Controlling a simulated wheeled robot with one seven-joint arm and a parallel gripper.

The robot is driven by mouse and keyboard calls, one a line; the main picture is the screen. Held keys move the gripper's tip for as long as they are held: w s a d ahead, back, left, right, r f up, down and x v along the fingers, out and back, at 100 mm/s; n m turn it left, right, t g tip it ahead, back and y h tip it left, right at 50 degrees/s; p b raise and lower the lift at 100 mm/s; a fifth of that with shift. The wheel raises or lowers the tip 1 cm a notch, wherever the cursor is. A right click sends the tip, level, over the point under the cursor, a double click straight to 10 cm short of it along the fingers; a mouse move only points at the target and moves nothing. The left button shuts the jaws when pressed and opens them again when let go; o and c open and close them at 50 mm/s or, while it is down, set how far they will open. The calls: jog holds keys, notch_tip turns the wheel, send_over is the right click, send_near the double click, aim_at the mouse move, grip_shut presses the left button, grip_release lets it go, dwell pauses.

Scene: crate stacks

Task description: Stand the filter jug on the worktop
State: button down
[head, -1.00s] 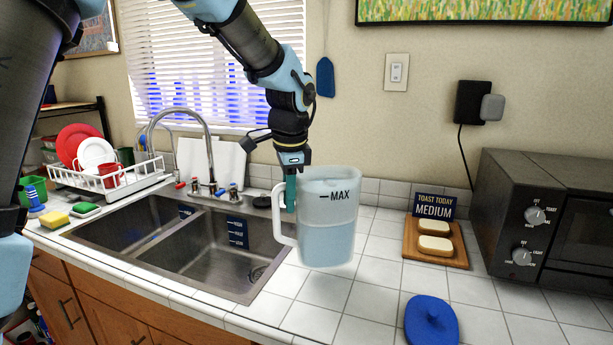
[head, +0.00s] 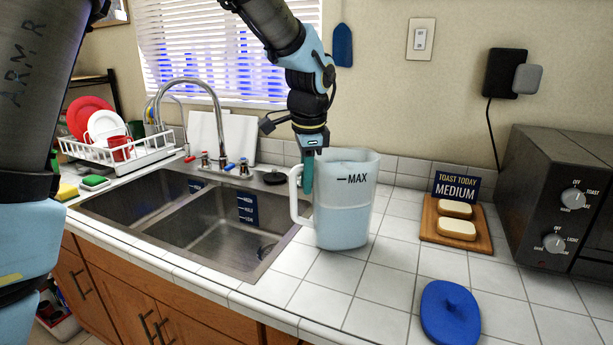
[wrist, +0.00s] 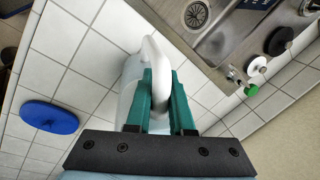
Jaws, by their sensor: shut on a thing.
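The filter jug (head: 345,205) is a translucent white pitcher with a MAX line and pale blue water inside. In the head view it is upright on the white tiled worktop (head: 380,308), just right of the sink, and its base looks to be at the tiles. My gripper (head: 307,180) comes down from above and is shut on the jug's handle at the left. In the wrist view the green fingers (wrist: 160,95) sit on both sides of the white handle (wrist: 155,55). The jug's body is mostly hidden there behind the fingers.
The double sink (head: 215,235) lies left of the jug. A wooden board (head: 430,222) with bread and a toast sign stands to the right, before the toaster oven (head: 560,200). A blue lid (head: 450,312) lies at the front right. Tiles between jug and lid are clear.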

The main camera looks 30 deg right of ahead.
jog(key=shift+f, duration=0.4)
dwell(0.4)
jog(key=c, duration=0.7)
grip_release()
jog(key=shift+f, duration=0.1)
jog(key=shift+b, duration=0.3)
notch_tip(320, 180, up, 11)
jog(key=s+b, duration=0.2)
jog(key=shift+a, duration=0.45)
jog(key=shift+f, duration=0.15)
